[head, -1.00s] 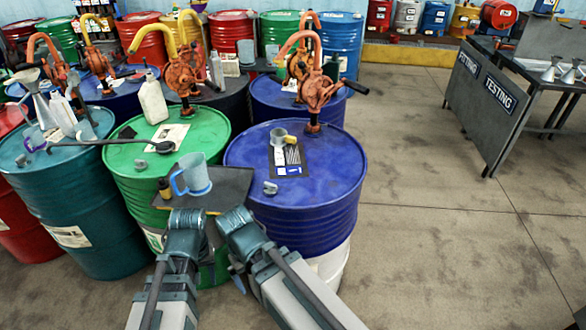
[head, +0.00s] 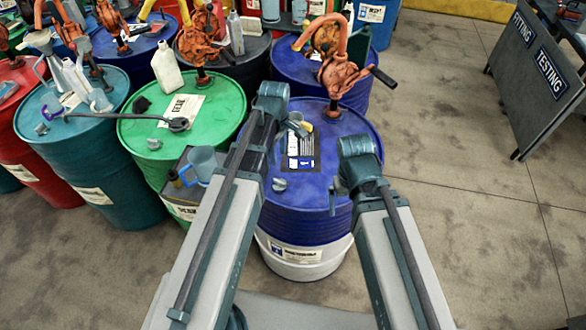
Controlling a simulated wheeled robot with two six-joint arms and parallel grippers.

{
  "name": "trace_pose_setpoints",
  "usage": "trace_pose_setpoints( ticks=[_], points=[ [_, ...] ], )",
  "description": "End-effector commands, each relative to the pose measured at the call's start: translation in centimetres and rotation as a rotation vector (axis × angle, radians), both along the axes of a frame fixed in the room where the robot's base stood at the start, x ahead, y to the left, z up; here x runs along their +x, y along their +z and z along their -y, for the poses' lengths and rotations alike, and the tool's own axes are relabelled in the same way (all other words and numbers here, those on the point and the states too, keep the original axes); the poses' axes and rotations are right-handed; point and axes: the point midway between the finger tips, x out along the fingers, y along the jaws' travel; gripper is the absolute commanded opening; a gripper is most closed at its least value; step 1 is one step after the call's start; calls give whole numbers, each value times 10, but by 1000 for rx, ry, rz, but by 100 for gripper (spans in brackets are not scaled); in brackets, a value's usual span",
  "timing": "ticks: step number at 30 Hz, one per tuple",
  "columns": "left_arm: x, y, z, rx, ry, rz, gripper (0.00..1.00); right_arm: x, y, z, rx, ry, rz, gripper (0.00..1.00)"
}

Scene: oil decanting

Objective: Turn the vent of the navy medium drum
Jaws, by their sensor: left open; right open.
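A deep blue drum (head: 345,190) stands in the middle of the head view, upright in a white base; its label is too small to read. A small grey cap (head: 279,184) sits on the near left of its lid, apart from both grippers. A second grey fitting may be hidden by my arms. My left gripper (head: 272,100) is over the far left of the lid; its fingers are mostly hidden behind its wrist. My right gripper (head: 338,190) is over the lid's right side, pointing down. Both are open and hold nothing visible.
An orange pump (head: 340,75) rises at the lid's back. A cup (head: 299,124) and a paper label (head: 299,150) are on the lid.

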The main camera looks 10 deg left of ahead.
Motion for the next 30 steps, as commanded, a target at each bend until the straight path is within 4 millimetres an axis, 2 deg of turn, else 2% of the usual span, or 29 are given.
trace_pose_setpoints(
  ticks=[5, 11, 30],
  points=[
    [0, -4, 0, 0, -2, 0, 50, 0, -4, 0, 0, 1, 0, 100],
    [0, -18, 0, 0, -3, 0, 50, 0, -18, 0, -1, 3, 0, 100],
    [0, -104, 0, 0, -4, 0, 50, 0, -104, 0, -1, 3, 0, 100]
  ],
)
